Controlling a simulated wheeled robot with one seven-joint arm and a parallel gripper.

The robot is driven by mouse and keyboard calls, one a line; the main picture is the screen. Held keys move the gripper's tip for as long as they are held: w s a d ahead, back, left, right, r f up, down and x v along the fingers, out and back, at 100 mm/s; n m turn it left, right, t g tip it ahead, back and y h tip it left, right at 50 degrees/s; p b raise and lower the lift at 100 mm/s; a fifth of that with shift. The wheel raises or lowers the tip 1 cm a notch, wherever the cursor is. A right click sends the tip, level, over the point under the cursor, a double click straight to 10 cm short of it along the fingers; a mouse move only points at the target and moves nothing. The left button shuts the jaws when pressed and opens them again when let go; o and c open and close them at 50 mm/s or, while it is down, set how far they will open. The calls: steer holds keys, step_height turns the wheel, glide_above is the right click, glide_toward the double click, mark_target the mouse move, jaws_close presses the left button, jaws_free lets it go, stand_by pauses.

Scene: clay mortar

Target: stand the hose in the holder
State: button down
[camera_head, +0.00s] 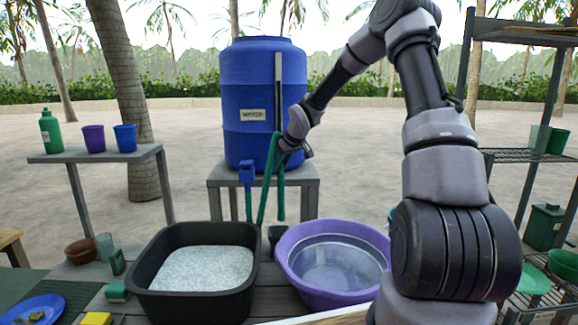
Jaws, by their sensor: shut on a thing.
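A green hose (264,196) runs up from behind the black tub to my gripper (286,150). My gripper is shut on the hose in front of the barrel's lower right side. A second green length (280,200) hangs below the gripper, above a small dark cup-like piece (277,232) between the tub and the purple basin. I cannot tell whether this piece is the holder, or whether the hose touches it. The blue tap (247,172) on the barrel has a short green length below it. The fingertips are small and partly hidden by the wrist.
The blue barrel (240,75) stands on a grey stand (305,183). A black tub (150,292) of pale granular contents and a purple basin (292,280) of water fill the front. A side table (60,157) with a bottle and cups is left; shelves (510,155) stand right.

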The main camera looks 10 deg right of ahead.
mark_target(281, 196)
steer(key=shift+a+f, duration=0.15)
steer(key=shift+f, duration=2.2)
steer(key=shift+a+f, duration=0.15)
steer(key=shift+f, duration=2.25)
steer(key=shift+a+f, duration=0.15)
steer(key=shift+f, duration=2.2)
steer(key=c, duration=0.5)
jaws_free()
steer(key=shift+o, duration=0.3)
steer(key=o, duration=0.4)
steer(key=shift+o, duration=0.2)
